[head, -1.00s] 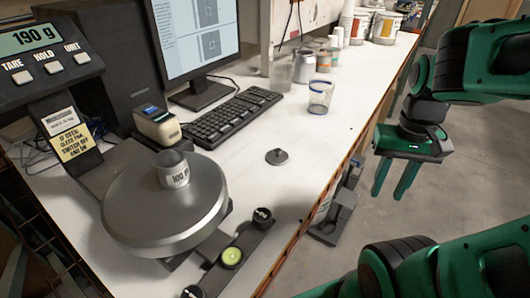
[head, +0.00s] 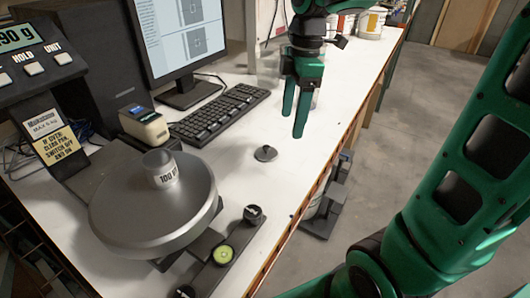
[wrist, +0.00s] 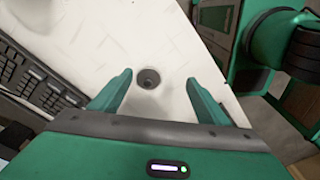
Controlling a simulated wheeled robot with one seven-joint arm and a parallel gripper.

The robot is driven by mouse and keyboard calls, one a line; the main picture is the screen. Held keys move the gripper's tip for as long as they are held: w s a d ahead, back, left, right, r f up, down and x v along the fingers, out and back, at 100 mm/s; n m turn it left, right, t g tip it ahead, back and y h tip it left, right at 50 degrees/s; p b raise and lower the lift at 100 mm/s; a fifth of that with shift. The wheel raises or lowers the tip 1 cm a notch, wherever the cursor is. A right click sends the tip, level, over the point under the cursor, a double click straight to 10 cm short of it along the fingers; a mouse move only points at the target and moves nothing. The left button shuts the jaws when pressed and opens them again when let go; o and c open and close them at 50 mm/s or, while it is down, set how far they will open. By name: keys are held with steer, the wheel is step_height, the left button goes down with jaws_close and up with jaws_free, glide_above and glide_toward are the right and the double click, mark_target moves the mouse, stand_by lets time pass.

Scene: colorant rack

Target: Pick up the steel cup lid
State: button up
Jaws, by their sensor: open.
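The steel cup lid (head: 265,153), a small dark grey disc with a knob, lies on the white bench top to the right of the scale. In the wrist view the lid (wrist: 148,78) shows between and beyond my two fingertips. My gripper (head: 297,128) is open and empty, above the bench and up and to the right of the lid, apart from it. In the wrist view my gripper's green fingers (wrist: 158,80) are spread wide.
A round scale platform (head: 120,225) carries a metal cup marked 100 (head: 160,168). A keyboard (head: 222,115) and monitor (head: 190,40) stand behind. A dark bar with round pieces (head: 225,252) lies at the front edge. Bench around the lid is clear.

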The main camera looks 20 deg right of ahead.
mark_target(267, 146)
steer(key=w+a+n, duration=0.3)
steer(key=a+n, duration=0.1)
steer(key=n, duration=0.1)
steer(key=f, duration=0.6)
steer(key=a+f, duration=0.1)
steer(key=f, duration=0.2)
steer(key=shift+w+f, duration=0.1)
steer(key=shift+f, duration=0.3)
steer(key=c, duration=1.1)
steer(key=shift+r, duration=0.1)
